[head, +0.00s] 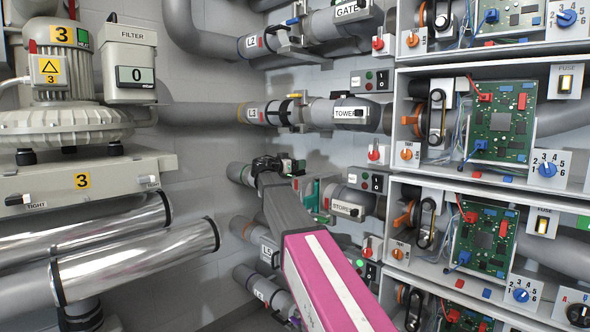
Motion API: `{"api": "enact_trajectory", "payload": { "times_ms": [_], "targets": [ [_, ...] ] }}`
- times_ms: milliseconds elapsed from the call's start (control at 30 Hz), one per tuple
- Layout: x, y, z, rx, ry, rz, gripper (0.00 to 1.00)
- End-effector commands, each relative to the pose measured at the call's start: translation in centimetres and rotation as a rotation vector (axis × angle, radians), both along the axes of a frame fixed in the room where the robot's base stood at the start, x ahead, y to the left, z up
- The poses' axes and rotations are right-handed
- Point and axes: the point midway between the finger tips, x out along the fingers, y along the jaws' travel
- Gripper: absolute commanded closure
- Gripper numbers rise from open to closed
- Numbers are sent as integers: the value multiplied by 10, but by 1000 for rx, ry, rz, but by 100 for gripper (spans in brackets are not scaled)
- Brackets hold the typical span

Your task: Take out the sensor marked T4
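No mark T4 is legible; a sensor there could be hidden behind the gripper. A teal part (310,193) shows just right of my arm, beside the STORES label (347,208).
Pipe L3 (250,112) with its TOWER section (350,112) runs just above the gripper. Pipe L5 (247,230) lies below. Open cabinets with circuit boards (503,120) fill the right. A blower (62,120) and shiny pipes (130,260) stand at left.

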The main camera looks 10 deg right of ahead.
Motion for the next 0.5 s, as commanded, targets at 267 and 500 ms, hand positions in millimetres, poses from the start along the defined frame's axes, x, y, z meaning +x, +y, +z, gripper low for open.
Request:
{"api": "enact_trajectory", "payload": {
  "times_ms": [267, 500],
  "targets": [
    [3, -4, 0, 0, 0, 1, 21],
    [3, -4, 0, 0, 0, 0, 75]
  ]
}}
